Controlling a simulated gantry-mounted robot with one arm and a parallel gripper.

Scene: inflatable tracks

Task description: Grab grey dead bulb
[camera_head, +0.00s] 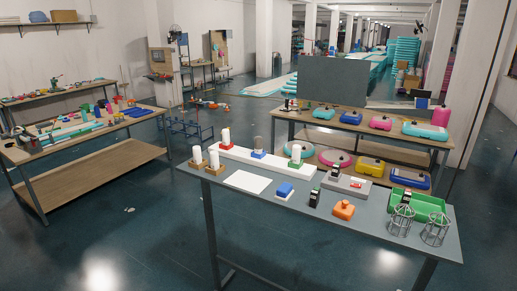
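The grey bulb (259,143) stands upright in a blue socket (258,154), the middle one on a long white base (240,156) on the grey-topped table. White bulbs stand on either side of it: one in a red socket (225,142) to the left and one in a green socket (295,162) to the right. My gripper is not in view, so its state does not show.
On the same table (260,205), two white bulbs on wooden blocks (205,167) stand at the left. A white sheet (247,182), a blue-and-white block (284,191), an orange item (344,209), a green tray (430,206) and two wire cages (401,221) lie in front and right.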

